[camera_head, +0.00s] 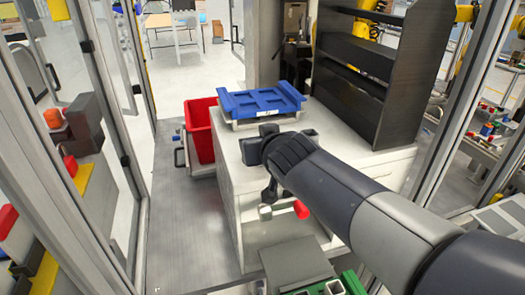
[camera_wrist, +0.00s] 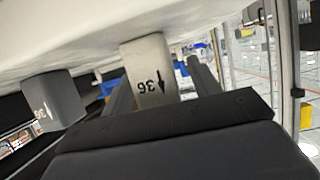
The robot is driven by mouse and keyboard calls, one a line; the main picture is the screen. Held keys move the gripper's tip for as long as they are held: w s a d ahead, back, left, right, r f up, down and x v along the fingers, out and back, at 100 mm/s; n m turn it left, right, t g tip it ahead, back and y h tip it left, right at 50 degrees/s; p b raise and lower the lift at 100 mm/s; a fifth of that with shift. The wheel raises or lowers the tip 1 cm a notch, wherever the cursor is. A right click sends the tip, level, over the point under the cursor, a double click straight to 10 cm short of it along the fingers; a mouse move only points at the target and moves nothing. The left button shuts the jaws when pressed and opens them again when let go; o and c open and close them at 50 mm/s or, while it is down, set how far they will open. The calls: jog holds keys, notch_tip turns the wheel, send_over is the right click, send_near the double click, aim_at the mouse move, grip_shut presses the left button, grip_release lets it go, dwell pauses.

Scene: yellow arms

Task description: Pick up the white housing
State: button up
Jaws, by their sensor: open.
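The white housing (camera_wrist: 147,58), a pale block marked "36", shows in the wrist view at the centre, appearing upside down against a pale surface. My gripper (camera_wrist: 157,76) is open, with one finger on each side of the housing. A gap shows on the right; I cannot tell whether either finger touches it. A grey block (camera_wrist: 52,102) with similar markings is to the left of the left finger. In the head view my wrist hangs over the front of the white cabinet (camera_head: 350,165), and I cannot make out the finger gap or the white housing clearly there.
A blue tray (camera_head: 262,98) lies on the cabinet's top at the back left. A dark shelf rack (camera_head: 375,65) stands behind at the right. A red bin (camera_head: 200,130) is beside the cabinet on the left. Open floor (camera_head: 180,235) lies left of the cabinet.

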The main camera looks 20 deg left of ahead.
jog(key=shift+c, duration=0.2)
jog(key=c, duration=1)
jog(key=shift+r, duration=0.1)
jog(key=shift+r, duration=0.5)
notch_tip(320, 180, up, 2)
jog(key=shift+r+p, duration=0.15)
jog(key=shift+p, duration=0.25)
jog(key=s+d+b, duration=0.2)
jog(key=s+d, duration=0.2)
jog(key=s, duration=0.3)
jog(key=s+d+b, duration=0.3)
jog(key=s+d, duration=0.2)
jog(key=s, duration=0.3)
jog(key=shift+s+d, duration=0.15)
jog(key=shift+d, duration=0.1)
